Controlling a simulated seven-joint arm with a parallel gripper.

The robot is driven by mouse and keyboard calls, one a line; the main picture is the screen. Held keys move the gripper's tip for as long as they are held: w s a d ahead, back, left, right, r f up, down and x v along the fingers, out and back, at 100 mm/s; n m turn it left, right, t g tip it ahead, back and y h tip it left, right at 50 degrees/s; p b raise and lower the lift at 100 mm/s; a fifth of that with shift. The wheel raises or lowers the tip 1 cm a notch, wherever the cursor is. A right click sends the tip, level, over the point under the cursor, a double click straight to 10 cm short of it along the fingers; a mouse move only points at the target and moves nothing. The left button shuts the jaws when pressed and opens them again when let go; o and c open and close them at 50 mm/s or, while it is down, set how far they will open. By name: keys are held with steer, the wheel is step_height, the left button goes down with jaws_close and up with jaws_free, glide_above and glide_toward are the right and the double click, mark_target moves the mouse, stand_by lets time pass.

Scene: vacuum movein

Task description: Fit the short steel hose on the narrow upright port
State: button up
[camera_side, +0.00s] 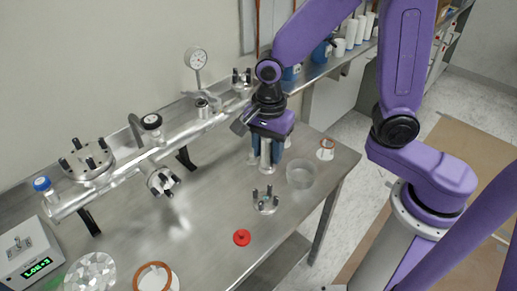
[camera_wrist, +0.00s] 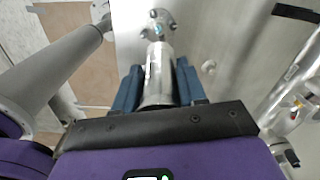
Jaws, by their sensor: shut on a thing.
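In the side view my gripper (camera_side: 267,163) points down over the steel table with its blue fingers shut around the short steel hose (camera_side: 266,153). The hose is upright and silvery. It shows between the fingers in the wrist view (camera_wrist: 159,75), partly hidden by them. I cannot tell whether its lower end touches the table. The manifold tube runs across the table to the left of the gripper. A studded upright port (camera_side: 241,80) stands at its far end, behind the gripper. A wide studded upright port (camera_side: 88,160) is at its near end. I cannot be sure which is the narrow port.
A studded flange (camera_side: 265,203) stands on the table in front of the gripper, with a clear dish (camera_side: 300,175) and a red cap (camera_side: 242,237) nearby. A pressure gauge (camera_side: 197,60) rises from the manifold.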

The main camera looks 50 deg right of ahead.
steer(key=w+a+r+m, duration=0.1)
steer(key=w+r+m, duration=0.15)
steer(key=w, duration=0.55)
steer(key=w+a+r+m, duration=0.15)
steer(key=w+r, duration=0.25)
steer(key=w, duration=0.4)
steer(key=w+d+r+m, duration=0.1)
steer(key=w+d+r, duration=0.15)
steer(key=w, duration=0.35)
steer(key=w+d+r+m, duration=0.1)
steer(key=w+d+r, duration=0.15)
steer(key=w, duration=0.25)
steer(key=shift+w+a+f, duration=0.1)
steer(key=shift+w+f, duration=0.05)
steer(key=shift+f, duration=1.2)
steer(key=shift+w+a+f, duration=0.1)
steer(key=shift+f, duration=1.25)
steer(key=shift+f, duration=0.55)
steer(key=o, duration=1.2)
step_height(320, 180, up, 12)
